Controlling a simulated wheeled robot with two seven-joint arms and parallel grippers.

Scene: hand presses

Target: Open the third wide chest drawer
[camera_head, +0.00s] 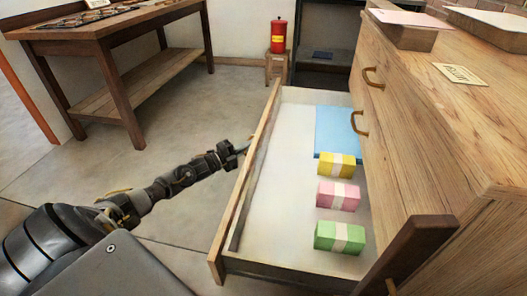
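The wooden chest (440,110) stands on the right. Two of its closed drawer fronts show curved brass handles, an upper handle (373,77) and a lower handle (358,123). Below them a wide drawer (280,180) is pulled far out to the left. It holds a blue flat item (333,130) and yellow (335,165), pink (338,196) and green (340,237) banded bundles. My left gripper (240,150) is at the outer side of this drawer's front panel. Its fingertips are small and partly hidden, so its grip is unclear. My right gripper is out of view.
A wooden workbench (100,45) stands at the back left. A red canister (278,36) rests on a small stool (276,68) beyond the drawer. A dark wooden piece (410,250) sticks out at the chest's near corner. The floor (150,150) left of the drawer is clear.

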